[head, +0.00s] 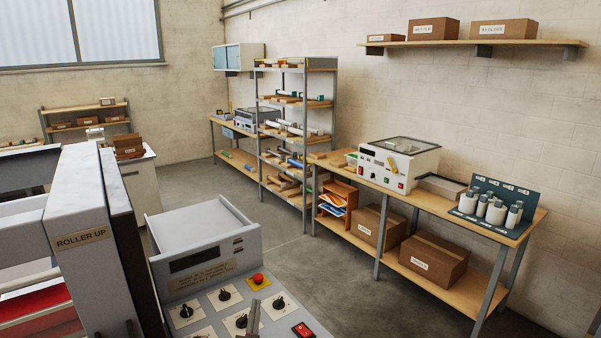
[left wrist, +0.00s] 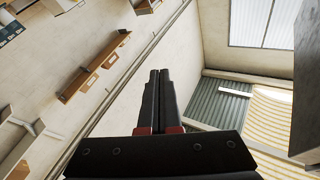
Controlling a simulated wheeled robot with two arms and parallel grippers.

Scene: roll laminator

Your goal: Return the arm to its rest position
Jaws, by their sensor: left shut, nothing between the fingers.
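My left gripper (head: 252,306) shows only as a small grey tip at the bottom of the head view, in front of the laminator's control panel (head: 206,312). I cannot tell whether it touches the panel. In the left wrist view its two dark fingers (left wrist: 159,73) lie together, shut and empty, with walls, window and ceiling behind them. The panel carries several black knobs, a red emergency button (head: 258,279) on a yellow plate and a red rocker switch (head: 302,330). My right gripper is not in view.
The grey laminator housing marked "ROLLER UP" (head: 82,240) stands tall at the left. A wooden bench (head: 440,215) with a white machine (head: 398,165), bottles and boxes runs along the right wall. A shelf rack (head: 296,135) stands behind. Floor between panel and bench is clear.

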